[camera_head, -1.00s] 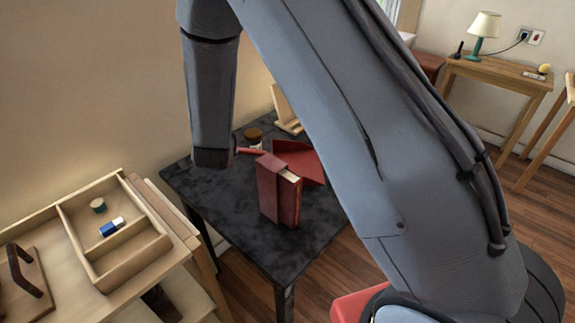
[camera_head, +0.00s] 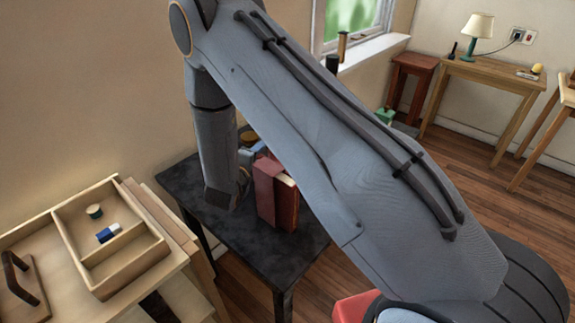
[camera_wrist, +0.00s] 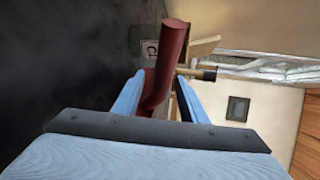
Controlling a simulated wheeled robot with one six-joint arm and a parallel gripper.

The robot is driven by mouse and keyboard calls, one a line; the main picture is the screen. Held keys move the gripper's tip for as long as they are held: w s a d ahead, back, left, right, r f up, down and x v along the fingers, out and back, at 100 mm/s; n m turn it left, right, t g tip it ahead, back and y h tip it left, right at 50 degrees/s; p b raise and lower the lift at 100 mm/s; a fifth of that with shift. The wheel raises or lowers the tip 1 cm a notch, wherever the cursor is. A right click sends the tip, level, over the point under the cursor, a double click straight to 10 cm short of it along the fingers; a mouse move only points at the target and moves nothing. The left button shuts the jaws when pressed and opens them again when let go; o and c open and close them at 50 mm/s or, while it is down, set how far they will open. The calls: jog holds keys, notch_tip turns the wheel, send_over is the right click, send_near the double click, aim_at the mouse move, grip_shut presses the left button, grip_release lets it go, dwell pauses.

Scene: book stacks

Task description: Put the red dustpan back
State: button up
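The red dustpan is mostly hidden behind my arm in the head view. In the wrist view its red handle (camera_wrist: 172,60) runs between my gripper's (camera_wrist: 160,92) two blue fingers. The fingers stand apart, with a gap on the right of the handle; the left finger is close to it, and I cannot tell if they touch. In the head view my gripper (camera_head: 246,157) is low over the dark table (camera_head: 250,245), behind an upright red book (camera_head: 277,197).
A wooden tray (camera_head: 160,250) with a blue-and-white block (camera_head: 108,233) and a small round item (camera_head: 94,211) is at left. A wooden desk (camera_head: 490,75) with a lamp (camera_head: 478,32) stands back right. The red book stands close to my arm.

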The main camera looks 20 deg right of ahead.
jog(key=shift+x, duration=1.25)
grip_shut()
jog(key=shift+r, duration=0.1)
